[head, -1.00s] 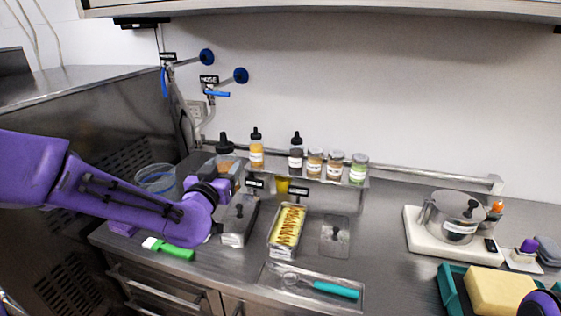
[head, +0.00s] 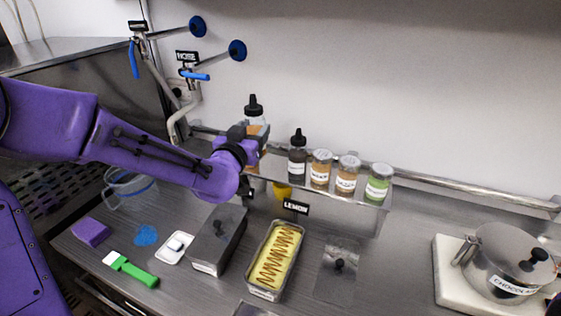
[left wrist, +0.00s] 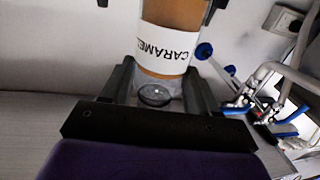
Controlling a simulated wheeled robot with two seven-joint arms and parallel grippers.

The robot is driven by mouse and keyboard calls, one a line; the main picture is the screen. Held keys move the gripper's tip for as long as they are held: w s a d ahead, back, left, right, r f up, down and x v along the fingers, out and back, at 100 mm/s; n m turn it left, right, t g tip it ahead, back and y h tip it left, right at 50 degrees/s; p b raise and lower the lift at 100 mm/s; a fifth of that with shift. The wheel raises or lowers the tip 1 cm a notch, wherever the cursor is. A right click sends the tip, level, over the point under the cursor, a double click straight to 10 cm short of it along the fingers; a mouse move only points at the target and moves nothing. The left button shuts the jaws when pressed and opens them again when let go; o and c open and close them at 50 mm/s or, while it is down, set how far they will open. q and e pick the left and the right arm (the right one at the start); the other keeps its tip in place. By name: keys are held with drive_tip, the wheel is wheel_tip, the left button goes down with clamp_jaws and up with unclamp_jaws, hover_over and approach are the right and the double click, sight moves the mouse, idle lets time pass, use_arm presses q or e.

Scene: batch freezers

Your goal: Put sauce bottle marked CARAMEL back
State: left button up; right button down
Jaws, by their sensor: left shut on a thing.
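My left gripper (head: 250,138) is shut on the sauce bottle marked CARAMEL (head: 254,108), which has a black cap. In the head view the bottle is upright at the left end of the steel shelf (head: 372,207), its lower part mostly hidden by the gripper. I cannot tell whether it touches the shelf. In the left wrist view the orange-brown bottle (left wrist: 170,38) sits between both fingers (left wrist: 158,90), its CARAMEL label upside down. My right gripper is not in view.
A dark bottle (head: 297,160) and labelled jars (head: 320,172) stand right of the held bottle on the shelf. A pot (head: 505,265) stands at right.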

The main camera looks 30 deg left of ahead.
use_arm(q)
drive_tip(key=f+b, duration=0.1)
drive_tip(key=b, duration=0.2)
drive_tip(key=shift+w+a+f+b, duration=0.1)
drive_tip(key=shift+a+f+b, duration=0.1)
drive_tip(key=shift+b, duration=0.15)
drive_tip(key=shift+w+d+f+b, duration=0.15)
drive_tip(key=shift+w+b, duration=0.15)
drive_tip(key=shift+w, duration=0.6)
drive_tip(key=w+p, duration=0.1)
drive_tip(key=w, duration=0.1)
drive_tip(key=shift+w+f, duration=0.15)
drive_tip(key=shift+w, duration=0.25)
drive_tip(key=w+f, duration=0.2)
drive_tip(key=f, duration=0.1)
drive_tip(key=w+f+p, duration=0.1)
drive_tip(key=w+f, duration=0.1)
drive_tip(key=f, duration=0.1)
drive_tip(key=w+f+p, duration=0.1)
drive_tip(key=w+f, duration=0.1)
drive_tip(key=f, duration=0.2)
drive_tip(key=shift+w+a, duration=0.25)
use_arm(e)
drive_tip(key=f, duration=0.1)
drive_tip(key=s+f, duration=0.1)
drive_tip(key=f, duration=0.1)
use_arm(q)
drive_tip(key=shift+s, duration=0.15)
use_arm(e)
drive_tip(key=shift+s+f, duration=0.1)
